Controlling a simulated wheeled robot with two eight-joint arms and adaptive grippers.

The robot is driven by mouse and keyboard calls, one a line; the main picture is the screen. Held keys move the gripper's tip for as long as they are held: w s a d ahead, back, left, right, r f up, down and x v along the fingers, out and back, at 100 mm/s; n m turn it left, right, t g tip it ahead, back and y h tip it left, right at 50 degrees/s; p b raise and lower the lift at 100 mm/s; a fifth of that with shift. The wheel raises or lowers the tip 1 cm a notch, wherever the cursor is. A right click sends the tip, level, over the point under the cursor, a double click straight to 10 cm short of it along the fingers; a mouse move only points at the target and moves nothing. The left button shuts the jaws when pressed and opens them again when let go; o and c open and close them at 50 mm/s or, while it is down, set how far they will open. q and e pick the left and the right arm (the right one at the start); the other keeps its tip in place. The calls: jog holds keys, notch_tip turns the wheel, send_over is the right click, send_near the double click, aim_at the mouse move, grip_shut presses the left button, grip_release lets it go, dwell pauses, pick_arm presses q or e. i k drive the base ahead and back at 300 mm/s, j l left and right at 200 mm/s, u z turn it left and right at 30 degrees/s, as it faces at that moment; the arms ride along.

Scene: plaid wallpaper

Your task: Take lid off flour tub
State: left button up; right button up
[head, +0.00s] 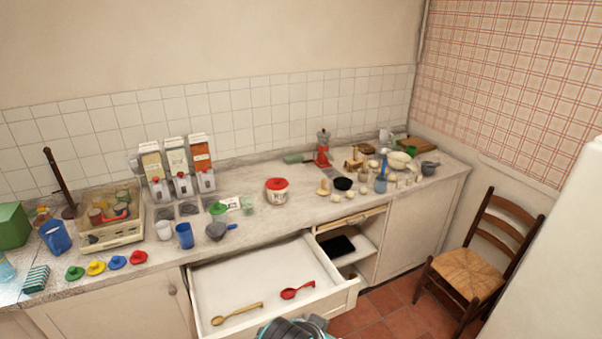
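A white tub with a red lid (277,185) stands upright on the middle of the worktop, behind the open drawer. The lid sits on top of it. The small dark print on the tub's side (278,198) is too small to read, so I cannot confirm that it is the flour tub. Part of my own arm shows at the bottom edge, in front of the drawer and well apart from the tub. No gripper fingers can be made out, and I cannot tell which arm it is.
The open drawer (253,270) holds a wooden spoon (237,313) and a red spoon (297,290). Left of the tub are a green funnel-like item (218,208), a grey scoop (216,231) and dispensers (182,184). A dark bowl (343,184) stands to its right. A chair (478,265) stands at right.

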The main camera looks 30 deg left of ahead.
aim_at(277, 183)
jog(key=i+l+z, duration=0.1)
jog(key=i, duration=0.45)
jog(key=i+l, duration=0.1)
jog(key=i, duration=0.4)
jog(key=i+j+u, duration=0.1)
jog(key=i+u, duration=0.25)
jog(key=i, duration=0.25)
jog(key=i+l+u, duration=0.1)
jog(key=i+u, duration=0.25)
jog(key=i, duration=0.2)
jog(key=i+l+u, duration=0.35)
jog(key=i, duration=0.25)
jog(key=i+u, duration=0.2)
jog(key=u, duration=0.15)
jog(key=i+u, duration=0.25)
jog(key=u, duration=0.15)
